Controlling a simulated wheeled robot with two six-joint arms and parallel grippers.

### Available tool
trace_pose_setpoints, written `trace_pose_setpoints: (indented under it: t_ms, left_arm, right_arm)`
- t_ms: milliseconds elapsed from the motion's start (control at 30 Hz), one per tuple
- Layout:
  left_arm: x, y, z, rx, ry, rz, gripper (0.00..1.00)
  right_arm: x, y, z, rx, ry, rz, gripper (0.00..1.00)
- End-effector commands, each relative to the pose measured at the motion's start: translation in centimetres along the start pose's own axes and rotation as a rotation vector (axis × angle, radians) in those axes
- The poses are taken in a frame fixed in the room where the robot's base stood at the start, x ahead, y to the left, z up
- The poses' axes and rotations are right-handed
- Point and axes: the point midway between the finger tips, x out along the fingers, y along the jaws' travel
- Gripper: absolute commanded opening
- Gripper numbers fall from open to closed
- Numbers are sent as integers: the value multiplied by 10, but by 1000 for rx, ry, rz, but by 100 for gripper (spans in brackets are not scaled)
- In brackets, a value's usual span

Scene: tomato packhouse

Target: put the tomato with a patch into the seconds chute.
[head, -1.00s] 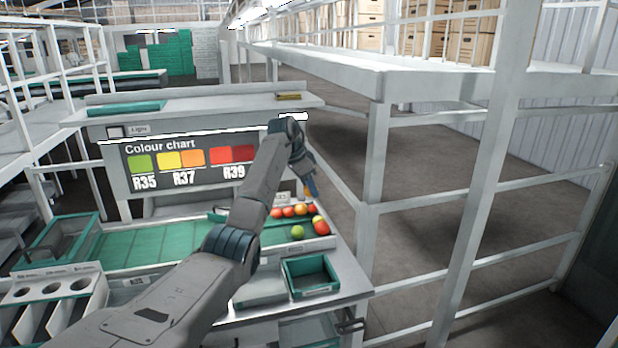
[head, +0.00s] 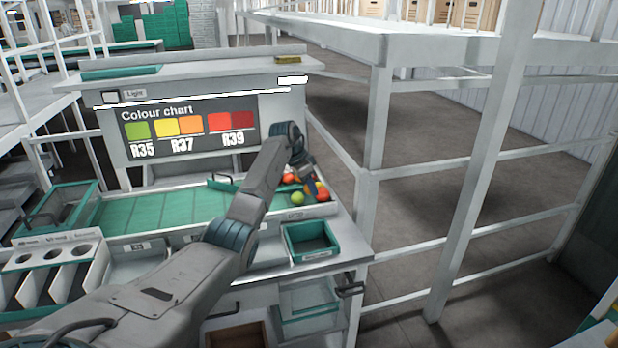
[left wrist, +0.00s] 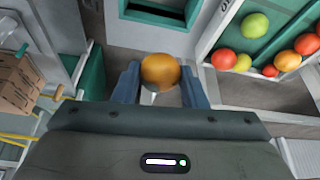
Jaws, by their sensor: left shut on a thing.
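My left gripper (head: 311,188) is shut on an orange tomato (left wrist: 160,72), which sits between the two blue fingers in the left wrist view. Its top looks brownish; I cannot tell whether this is a patch. In the head view the gripper is at the right end of the sorting tray and hides part of the tomatoes there. A white panel with three round holes (head: 86,249) stands at the lower left; its labels are too small to read, so I cannot tell which is the seconds chute. My right gripper is not in view.
Loose tomatoes, including a green one (head: 297,198), lie at the right end of the green-lined tray (head: 150,213). An empty green crate (head: 312,255) stands in front of it. The colour chart board (head: 188,128) rises behind. White rails (head: 368,200) stand to the right.

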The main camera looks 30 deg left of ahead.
Motion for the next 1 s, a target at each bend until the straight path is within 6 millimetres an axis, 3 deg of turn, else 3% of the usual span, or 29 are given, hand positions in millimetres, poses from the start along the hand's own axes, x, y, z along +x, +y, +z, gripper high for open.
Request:
trace_pose_setpoints:
  t_ms: [1000]
  left_arm:
    - [117,0,48,0,0,1,27]
  right_arm:
    - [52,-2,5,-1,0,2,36]
